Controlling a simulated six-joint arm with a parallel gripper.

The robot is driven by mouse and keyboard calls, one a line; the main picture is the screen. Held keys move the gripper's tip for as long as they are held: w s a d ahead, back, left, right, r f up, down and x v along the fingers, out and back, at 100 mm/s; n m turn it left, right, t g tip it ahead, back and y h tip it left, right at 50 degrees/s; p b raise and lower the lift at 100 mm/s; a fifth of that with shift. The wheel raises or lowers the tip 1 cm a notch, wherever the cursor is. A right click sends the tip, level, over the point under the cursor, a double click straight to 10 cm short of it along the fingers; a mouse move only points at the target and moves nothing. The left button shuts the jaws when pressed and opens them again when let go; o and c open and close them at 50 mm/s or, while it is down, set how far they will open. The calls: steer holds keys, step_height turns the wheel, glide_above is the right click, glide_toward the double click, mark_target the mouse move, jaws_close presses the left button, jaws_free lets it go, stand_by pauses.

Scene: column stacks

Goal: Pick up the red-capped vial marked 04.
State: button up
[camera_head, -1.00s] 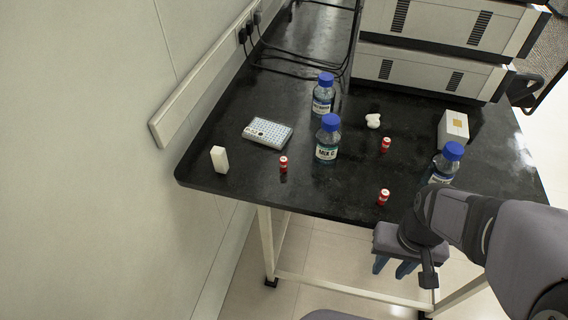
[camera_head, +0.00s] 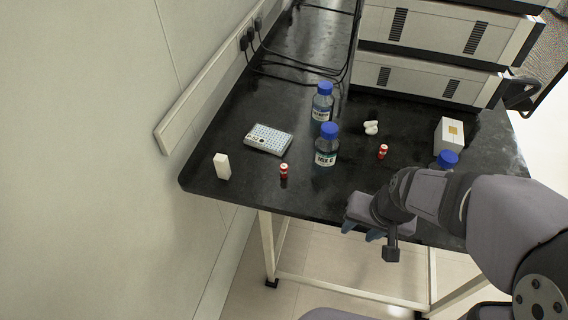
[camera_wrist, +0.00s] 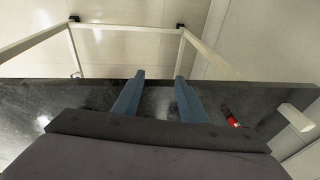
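Two small red vials stand on the black bench in the head view, one at left (camera_head: 284,171) and one farther back at right (camera_head: 383,151). Their numbers are too small to read. A third red vial, seen earlier near the front edge, is now hidden behind my arm. My gripper (camera_head: 361,231) is at the bench's front edge, its blue fingers pointing down. In the wrist view my gripper (camera_wrist: 160,80) has its two fingers apart with nothing between them. A red vial (camera_wrist: 230,117) shows to the right of the fingers there, apart from them.
Blue-capped bottles stand mid-bench (camera_head: 326,146), behind it (camera_head: 322,103), and at right (camera_head: 447,160), partly hidden by my arm. A vial rack (camera_head: 268,139), a white block (camera_head: 222,166), small white pieces (camera_head: 371,128) and a white box (camera_head: 449,134) are also there.

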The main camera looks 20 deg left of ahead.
steer(key=w+a+r+m+t+y+p, duration=0.1)
steer(key=w+a+r+t+p, duration=0.15)
steer(key=w+a+r, duration=0.5)
steer(key=t+b, duration=0.4)
steer(key=t, duration=0.1)
glide_above(282, 172)
steer(key=w, duration=0.1)
steer(key=shift+w+f+m, duration=0.2)
steer(key=shift+f+m, duration=0.1)
steer(key=shift+f, duration=0.5)
steer(key=shift+s+a+f+m+t+h+b, duration=0.25)
steer(key=shift+a+t+h, duration=0.2)
steer(key=shift+a+t, duration=0.15)
steer(key=shift+s+a+f+m+t+h+b, duration=0.1)
steer(key=shift+s+a+f+m+t+h, duration=0.1)
steer(key=shift+a+t+h, duration=0.35)
steer(key=s+f+h+b, duration=0.2)
steer(key=s, duration=0.1)
steer(key=s+f+t+h+b, duration=0.1)
steer(key=s, duration=0.1)
steer(key=shift+d+f+h+b, duration=0.1)
steer(key=shift+f+h+b, duration=0.2)
steer(key=shift+b, duration=0.1)
steer(key=shift+s+d+f+h, duration=0.1)
steer(key=shift+s+d+h, duration=0.1)
steer(key=shift+s+h, duration=0.2)
steer(key=shift+b+x, duration=0.35)
steer(key=shift+x, duration=3.35)
steer(key=shift+s+d+f, duration=0.1)
steer(key=shift+s+f, duration=0.05)
